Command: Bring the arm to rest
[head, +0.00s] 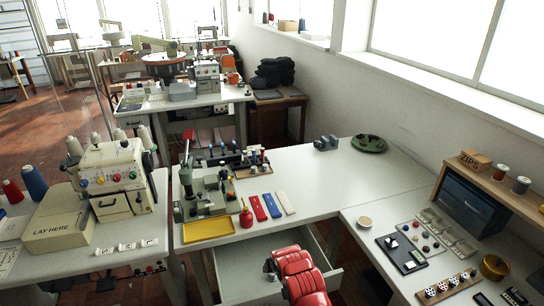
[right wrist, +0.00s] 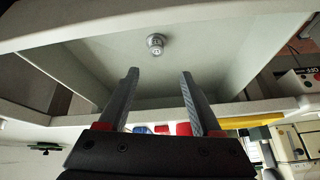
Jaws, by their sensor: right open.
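My right gripper (head: 268,266) is at the bottom of the head view, at the end of the red arm, over an open drawer (head: 238,272) under the middle bench. The right wrist view shows the two dark fingers of this gripper (right wrist: 159,73) apart, with nothing between them. Beyond the fingertips, inside the pale drawer (right wrist: 95,45), is a small round metal piece (right wrist: 155,42), apart from the fingers. My left gripper is not in view.
The middle bench (head: 310,170) holds a green press (head: 205,195), a yellow tray (head: 208,229), and red (head: 258,208), blue (head: 272,205) and white (head: 285,202) strips. A sewing machine (head: 115,180) stands left. The right bench holds small parts. The bench centre is clear.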

